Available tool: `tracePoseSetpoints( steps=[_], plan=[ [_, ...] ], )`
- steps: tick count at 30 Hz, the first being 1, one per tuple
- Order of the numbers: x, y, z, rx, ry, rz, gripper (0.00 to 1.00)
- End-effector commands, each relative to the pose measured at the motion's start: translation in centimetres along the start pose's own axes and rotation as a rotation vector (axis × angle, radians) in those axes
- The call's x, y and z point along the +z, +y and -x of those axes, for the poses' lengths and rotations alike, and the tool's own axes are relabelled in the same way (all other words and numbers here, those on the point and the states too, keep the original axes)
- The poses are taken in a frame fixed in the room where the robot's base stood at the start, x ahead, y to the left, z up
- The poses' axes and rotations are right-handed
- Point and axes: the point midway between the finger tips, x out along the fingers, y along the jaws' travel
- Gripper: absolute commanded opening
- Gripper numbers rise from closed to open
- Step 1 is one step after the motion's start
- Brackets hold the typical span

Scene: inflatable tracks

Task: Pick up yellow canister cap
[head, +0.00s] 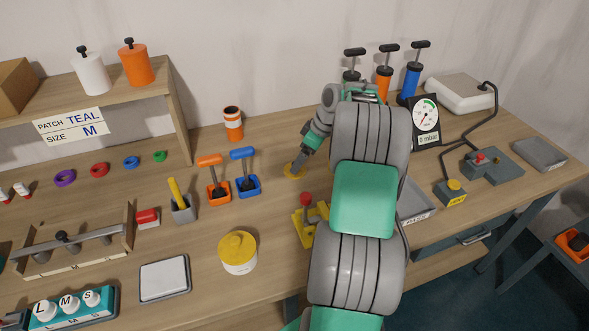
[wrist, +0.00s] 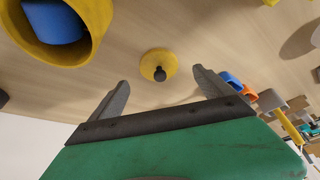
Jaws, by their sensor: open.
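The yellow canister cap (wrist: 158,62) is a round yellow disc with a dark knob, lying on the wooden table. In the head view the cap (head: 291,171) shows just below my gripper (head: 299,162). In the wrist view my gripper (wrist: 160,80) is open and empty, with its two fingers apart and the cap lying between and beyond their tips. I cannot tell the exact height of the fingers above the cap. An open yellow canister (wrist: 96,20) with something blue inside stands at the upper left of the wrist view; my arm seems to hide it in the head view.
A yellow-topped tub (head: 238,253) and a yellow device with a red knob (head: 305,228) are nearer. Pumps (head: 411,80) and a gauge (head: 426,124) stand right.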

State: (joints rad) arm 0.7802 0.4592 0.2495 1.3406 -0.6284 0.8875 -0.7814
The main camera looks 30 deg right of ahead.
Motion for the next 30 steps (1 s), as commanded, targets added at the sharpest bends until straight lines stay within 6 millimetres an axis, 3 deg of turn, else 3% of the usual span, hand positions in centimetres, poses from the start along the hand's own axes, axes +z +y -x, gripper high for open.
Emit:
tracePoseSetpoints(
  steps=[9, 16, 30],
  plan=[
    [-0.1, 0.1, -4.9, 0.000, -0.001, -0.002, 0.91],
    [-0.1, 0.2, -5.2, 0.002, -0.001, -0.002, 0.91],
    [-0.1, 0.1, -5.1, 0.002, -0.001, -0.002, 0.52]
  ],
)
